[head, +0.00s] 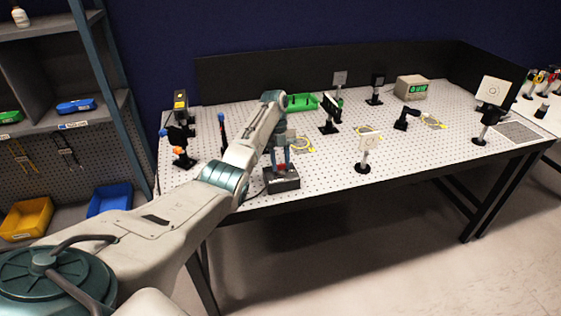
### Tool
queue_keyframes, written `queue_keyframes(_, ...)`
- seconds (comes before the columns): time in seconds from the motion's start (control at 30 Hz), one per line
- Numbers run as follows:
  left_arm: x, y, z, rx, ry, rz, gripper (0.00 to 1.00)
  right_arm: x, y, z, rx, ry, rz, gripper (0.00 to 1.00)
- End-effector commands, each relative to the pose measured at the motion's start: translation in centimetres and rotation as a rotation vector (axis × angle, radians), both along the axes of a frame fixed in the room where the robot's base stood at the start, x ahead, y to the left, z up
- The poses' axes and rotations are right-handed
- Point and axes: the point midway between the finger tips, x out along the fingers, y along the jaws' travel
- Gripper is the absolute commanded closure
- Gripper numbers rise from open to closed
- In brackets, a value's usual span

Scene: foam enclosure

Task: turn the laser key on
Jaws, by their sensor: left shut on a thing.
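A small dark box (284,185) sits at the front edge of the white perforated table; it looks like the laser's key box. My left arm reaches in from the left, and my left gripper (281,169) points down onto the top of this box. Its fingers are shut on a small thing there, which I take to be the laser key. A bit of red shows between the fingers. The key itself is mostly hidden by the fingers, so its turn angle cannot be told. My right gripper is not in view.
The perforated table (330,200) carries several optic mounts, including a white card on a post (369,143) right of the box. A green tray (301,102) and a beige instrument with a green display (411,87) stand farther back. Shelves with bins (27,218) are at left.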

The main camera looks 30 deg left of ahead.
Motion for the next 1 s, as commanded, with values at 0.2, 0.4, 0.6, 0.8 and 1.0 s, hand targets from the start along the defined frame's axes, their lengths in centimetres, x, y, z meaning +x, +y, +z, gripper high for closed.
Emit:
queue_keyframes(0.2,0.1,0.1,0.3,0.002,-0.007,0.002,0.57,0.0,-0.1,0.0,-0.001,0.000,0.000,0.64)
queue_keyframes(0.4,0.1,0.0,0.1,0.001,-0.003,0.002,0.49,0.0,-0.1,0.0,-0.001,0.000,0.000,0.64)
queue_keyframes(0.6,0.2,0.2,0.6,0.001,-0.003,0.002,0.49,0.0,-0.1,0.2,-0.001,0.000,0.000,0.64)
queue_keyframes(0.8,1.0,1.0,3.8,0.000,-0.004,0.002,0.49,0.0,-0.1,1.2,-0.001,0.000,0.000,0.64)
queue_keyframes(1.0,2.1,2.3,7.4,0.000,-0.004,0.002,0.49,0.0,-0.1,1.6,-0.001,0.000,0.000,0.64)
